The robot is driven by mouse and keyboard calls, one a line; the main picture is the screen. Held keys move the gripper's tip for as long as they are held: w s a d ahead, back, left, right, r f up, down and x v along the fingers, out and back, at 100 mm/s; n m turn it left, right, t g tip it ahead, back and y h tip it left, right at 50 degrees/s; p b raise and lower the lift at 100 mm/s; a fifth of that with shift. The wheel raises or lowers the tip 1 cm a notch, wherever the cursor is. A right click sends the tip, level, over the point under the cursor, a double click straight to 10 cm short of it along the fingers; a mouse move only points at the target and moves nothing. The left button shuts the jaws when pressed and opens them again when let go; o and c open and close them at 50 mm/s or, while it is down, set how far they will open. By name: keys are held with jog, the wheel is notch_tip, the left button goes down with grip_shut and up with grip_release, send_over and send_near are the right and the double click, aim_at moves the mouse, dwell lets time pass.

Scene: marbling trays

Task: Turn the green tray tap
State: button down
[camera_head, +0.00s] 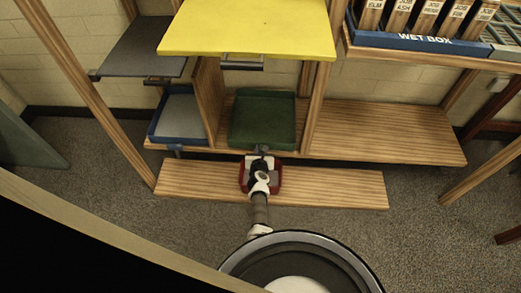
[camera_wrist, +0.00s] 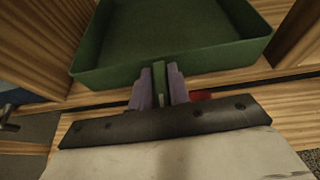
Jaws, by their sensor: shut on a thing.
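The green tray (camera_head: 262,118) sits on the lower wooden shelf, in the middle of the head view. It also fills the top of the wrist view (camera_wrist: 165,50). Its green tap (camera_wrist: 159,80) sticks out from the front wall towards me. My gripper (camera_head: 262,152) reaches in from the front, low at the tray's near side. In the wrist view its two purple-grey fingers (camera_wrist: 159,84) stand on either side of the tap handle and are shut on it. The head view mostly hides the tap behind my wrist.
A blue tray (camera_head: 180,118) with its own tap stands left of a wooden divider. A yellow board (camera_head: 250,28) overhangs the green tray. A red tray (camera_head: 244,178) lies under my wrist on the front plank (camera_head: 330,188). The shelf to the right is clear.

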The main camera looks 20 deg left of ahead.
jog(key=shift+r+n+g+y+p, duration=0.1)
jog(key=shift+n+g+y+p, duration=0.2)
jog(key=shift+n+y+p, duration=0.8)
jog(key=shift+p, duration=0.35)
jog(key=shift+d+n+g+y+p, duration=0.1)
jog(key=shift+n+g+y+p, duration=0.25)
jog(key=shift+n+g+y, duration=0.2)
jog(key=shift+w+n+g+y, duration=0.1)
jog(key=shift+n+g+y, duration=0.65)
jog(key=shift+n+y, duration=0.2)
jog(key=n+g+y+b, duration=0.1)
jog(key=n+g+b, duration=0.1)
jog(key=shift+f+n+y, duration=0.3)
jog(key=shift+f+y, duration=0.05)
jog(key=shift+y, duration=0.05)
jog(key=n+g+y+b, duration=0.1)
jog(key=n+g+b, duration=0.1)
jog(key=g+b, duration=0.1)
jog(key=n+g+y+b, duration=0.1)
jog(key=n+g+b, duration=0.2)
jog(key=b, duration=0.2)
jog(key=shift+f, duration=0.15)
jog(key=n+g+b, duration=0.2)
jog(key=b, duration=0.2)
jog(key=shift+n+g, duration=0.3)
jog(key=shift+g, duration=0.1)
jog(key=shift+r+n+g+b, duration=0.3)
jog(key=shift+b, duration=0.15)
jog(key=shift+r+g, duration=0.1)
jog(key=shift+g, duration=0.2)
